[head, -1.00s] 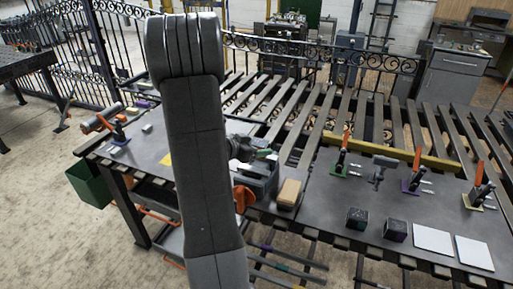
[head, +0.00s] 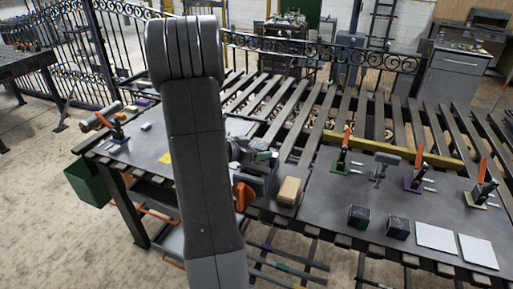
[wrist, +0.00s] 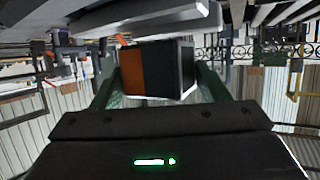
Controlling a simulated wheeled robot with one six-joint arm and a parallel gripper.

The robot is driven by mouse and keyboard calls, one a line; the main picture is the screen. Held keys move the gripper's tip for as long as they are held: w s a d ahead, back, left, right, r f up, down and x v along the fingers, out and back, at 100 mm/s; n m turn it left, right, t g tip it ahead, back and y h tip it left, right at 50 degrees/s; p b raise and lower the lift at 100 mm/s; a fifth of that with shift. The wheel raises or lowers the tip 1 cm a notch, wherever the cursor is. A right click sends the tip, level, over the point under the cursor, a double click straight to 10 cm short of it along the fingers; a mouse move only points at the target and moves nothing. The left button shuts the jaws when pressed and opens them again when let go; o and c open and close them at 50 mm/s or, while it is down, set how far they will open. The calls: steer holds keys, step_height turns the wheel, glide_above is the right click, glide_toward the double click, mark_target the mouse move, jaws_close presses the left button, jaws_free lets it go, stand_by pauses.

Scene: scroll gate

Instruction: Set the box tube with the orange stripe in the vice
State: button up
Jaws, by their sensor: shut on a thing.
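In the wrist view the box tube (wrist: 174,68), dark with an orange stripe (wrist: 132,71) on its left side, sits between the two green fingers of my gripper (wrist: 158,74). The gripper is shut on it. In the head view the vice (head: 262,178), grey with an orange part (head: 243,196), stands at the bench's front edge. A green finger of my gripper (head: 264,156) shows just above the vice; my arm hides most of the gripper and the tube. I cannot tell whether the tube touches the vice jaws.
A tan block (head: 289,190) lies right of the vice. Two dark cubes (head: 358,217), two white plates (head: 437,237) and several orange-handled clamps (head: 415,172) stand further right. A yellow bar (head: 395,152) lies behind them. A green bin (head: 89,184) hangs at the left end.

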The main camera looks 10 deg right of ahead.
steer(key=shift+f+b, duration=0.45)
steer(key=shift+f, duration=0.75)
stand_by(0.7)
steer(key=o, duration=1.2)
steer(key=v, duration=1.3)
steer(key=shift+s+a+r+b, duration=0.15)
steer(key=shift+s+a+b, duration=0.05)
steer(key=shift+a+b, duration=0.15)
